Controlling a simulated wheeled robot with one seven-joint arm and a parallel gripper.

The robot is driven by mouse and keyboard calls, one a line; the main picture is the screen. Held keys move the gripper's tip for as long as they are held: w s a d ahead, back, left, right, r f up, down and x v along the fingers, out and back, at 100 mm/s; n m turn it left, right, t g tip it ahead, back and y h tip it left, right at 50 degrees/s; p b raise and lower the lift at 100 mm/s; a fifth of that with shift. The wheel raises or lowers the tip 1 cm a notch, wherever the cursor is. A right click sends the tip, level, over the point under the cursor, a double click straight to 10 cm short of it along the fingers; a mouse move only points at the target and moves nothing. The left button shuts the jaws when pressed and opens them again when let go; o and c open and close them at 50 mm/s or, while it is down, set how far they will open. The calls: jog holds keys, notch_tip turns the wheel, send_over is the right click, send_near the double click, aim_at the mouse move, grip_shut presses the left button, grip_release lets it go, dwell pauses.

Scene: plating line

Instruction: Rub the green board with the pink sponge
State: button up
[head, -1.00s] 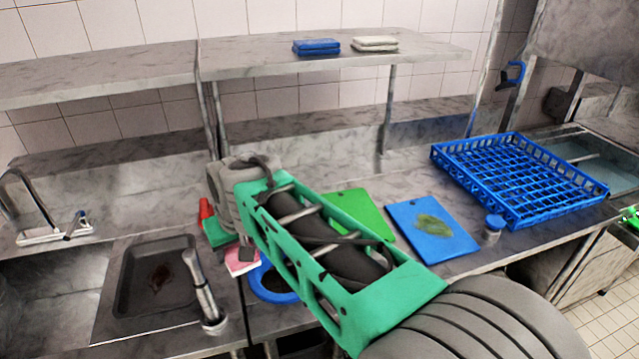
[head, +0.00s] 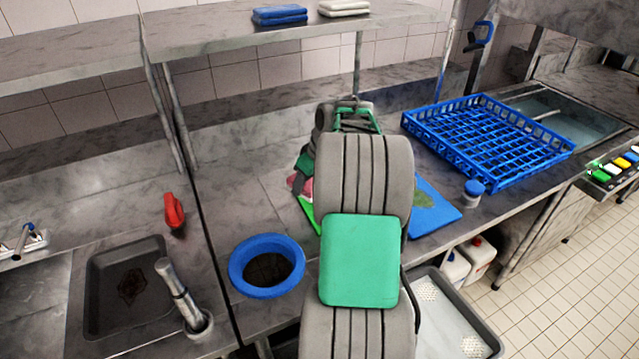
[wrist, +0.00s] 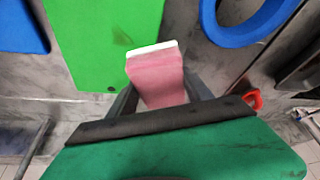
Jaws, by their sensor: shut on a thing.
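The green board (head: 309,212) lies on the steel counter, mostly hidden behind my arm in the head view. It shows more fully in the wrist view (wrist: 95,45), with a faint dark smudge (wrist: 122,38) on it. My gripper (wrist: 160,97) is shut on the pink sponge (wrist: 158,80), which has a white far edge. The sponge also shows in the head view (head: 307,187) at the left part of the board. In the wrist view its white end overlaps the board; I cannot tell whether they touch.
A blue board (head: 435,207) with a green smear lies right of my arm, near a blue-lidded jar (head: 473,192). A blue rack (head: 490,140) stands further right. A blue-rimmed opening (head: 267,264) and a red bottle (head: 174,211) are on the left, beside the sink.

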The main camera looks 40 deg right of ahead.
jog(key=shift+s+d+f+b, duration=0.25)
jog(key=shift+d+f+b, duration=0.4)
jog(key=shift+f, duration=0.8)
jog(key=shift+s+d+f+b, duration=0.25)
jog(key=shift+d+f+b, duration=0.25)
jog(key=shift+f+b, duration=0.65)
jog(key=shift+s+d+f+b, duration=0.25)
jog(key=shift+d+f+b, duration=0.25)
jog(key=shift+f, duration=1.2)
jog(key=shift+d+f, duration=0.1)
jog(key=shift+f, duration=0.3)
jog(key=shift+d+r+p, duration=0.15)
jog(key=shift+d+p, duration=0.2)
jog(key=shift+s+d+p, duration=0.3)
jog(key=shift+d, duration=0.45)
jog(key=shift+s+d+p, duration=0.25)
jog(key=shift+s+d, duration=0.05)
jog(key=shift+d, duration=0.45)
jog(key=shift+a+f, duration=0.15)
jog(key=shift+f, duration=0.05)
jog(key=a, duration=0.1)
jog(key=w+a+b, duration=0.1)
jog(key=a, duration=0.1)
jog(key=shift+w+a+r, duration=0.1)
jog(key=shift+a+r, duration=0.05)
jog(key=shift+a, duration=0.2)
jog(key=shift+d+r+p, duration=0.1)
jog(key=shift+r+p, duration=1.9)
jog(key=shift+r, duration=2)
